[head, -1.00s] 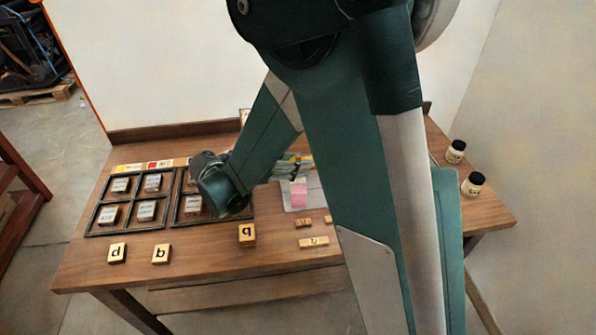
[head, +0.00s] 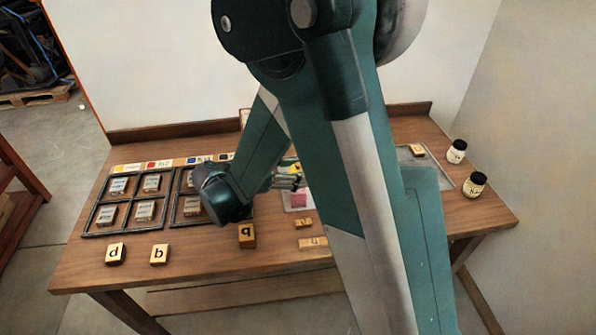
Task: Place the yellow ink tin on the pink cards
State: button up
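The yellow ink tin (head: 294,168) shows as a small yellow patch at the fingertips of my gripper (head: 288,180). The gripper reaches in from the left and appears shut on the tin; the fingers are small and partly hidden. The pink cards (head: 298,200) lie on a pale sheet just below the gripper in the picture. The gripper and my arm hide part of the cards and sheet. I cannot tell whether the tin touches the cards.
Dark divided trays (head: 128,199) with labelled blocks fill the table's left side. Lettered blocks b (head: 160,254), d (head: 115,253) and q (head: 247,236) stand in front. My arm hides much of the table's middle.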

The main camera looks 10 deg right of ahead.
jog(key=shift+r, duration=0.15)
jog(key=shift+a+r, duration=0.1)
jog(key=p+v, duration=0.2)
jog(key=v, duration=0.9)
jog(key=shift+s+a+p, duration=0.2)
jog(key=shift+a+p, duration=0.1)
jog(key=shift+a, duration=0.05)
dwell(0.7)
